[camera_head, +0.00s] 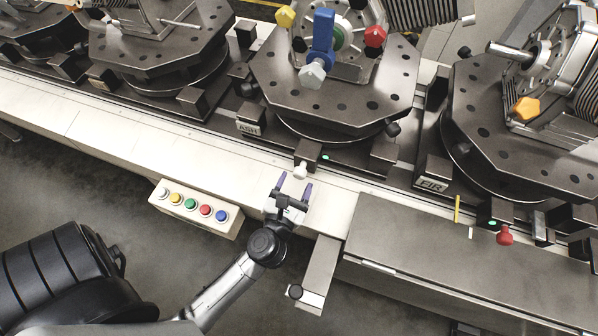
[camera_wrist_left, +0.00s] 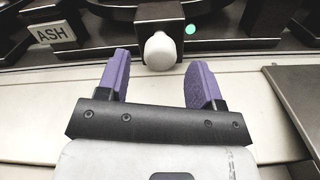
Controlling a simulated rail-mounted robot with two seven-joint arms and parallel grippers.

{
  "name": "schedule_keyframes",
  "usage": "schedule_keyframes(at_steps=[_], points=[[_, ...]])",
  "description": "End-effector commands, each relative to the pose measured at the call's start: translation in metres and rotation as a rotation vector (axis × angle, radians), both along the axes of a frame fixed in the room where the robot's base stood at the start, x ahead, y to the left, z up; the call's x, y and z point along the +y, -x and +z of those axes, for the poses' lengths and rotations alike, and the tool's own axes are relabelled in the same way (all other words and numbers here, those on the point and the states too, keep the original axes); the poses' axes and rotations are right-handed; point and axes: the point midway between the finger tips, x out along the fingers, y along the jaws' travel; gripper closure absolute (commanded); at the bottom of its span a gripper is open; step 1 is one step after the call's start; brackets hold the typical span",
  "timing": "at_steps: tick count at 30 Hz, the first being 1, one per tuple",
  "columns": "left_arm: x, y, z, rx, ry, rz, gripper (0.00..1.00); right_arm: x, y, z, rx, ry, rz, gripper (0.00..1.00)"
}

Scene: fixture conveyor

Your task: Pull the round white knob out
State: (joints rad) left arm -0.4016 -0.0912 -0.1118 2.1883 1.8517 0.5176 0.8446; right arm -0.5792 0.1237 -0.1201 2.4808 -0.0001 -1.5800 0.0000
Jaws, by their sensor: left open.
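The round white knob (camera_head: 300,171) sticks out from a dark block (camera_head: 308,153) on the near side of the ASH fixture (camera_head: 335,95). A small green light glows to the right of the knob. In the left wrist view the knob (camera_wrist_left: 160,51) is just beyond the fingertips, centred between them. My left gripper (camera_head: 295,182) has purple fingers and is open and empty. Its fingers point at the knob, one on each side of its line, apart from it. The left gripper (camera_wrist_left: 158,75) also shows in its wrist view. My right gripper is not in view.
A red knob (camera_head: 505,236) sits on the FIR fixture (camera_head: 520,140) at right. A box with several coloured buttons (camera_head: 196,207) stands left of my arm. A grey metal cover (camera_head: 460,255) lies to the right. The pale conveyor edge (camera_head: 130,130) is clear.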

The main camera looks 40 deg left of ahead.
Motion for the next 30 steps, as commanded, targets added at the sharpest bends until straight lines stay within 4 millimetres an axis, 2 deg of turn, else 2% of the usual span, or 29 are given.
schedule_keyframes(at_steps=[3, 9, 21, 30], points=[[0.006, -0.014, 0.0, -0.002, -0.002, 0.0, 0.4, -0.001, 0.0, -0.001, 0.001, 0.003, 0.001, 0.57], [0.012, -0.026, 0.0, 0.0, -0.001, 0.0, 0.4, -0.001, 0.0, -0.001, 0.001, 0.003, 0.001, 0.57], [0.014, -0.029, 0.0, 0.0, -0.001, 0.0, 0.4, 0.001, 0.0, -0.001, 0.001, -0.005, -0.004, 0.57], [0.014, -0.029, 0.0, 0.0, -0.001, 0.0, 0.68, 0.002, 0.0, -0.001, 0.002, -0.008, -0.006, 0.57]])
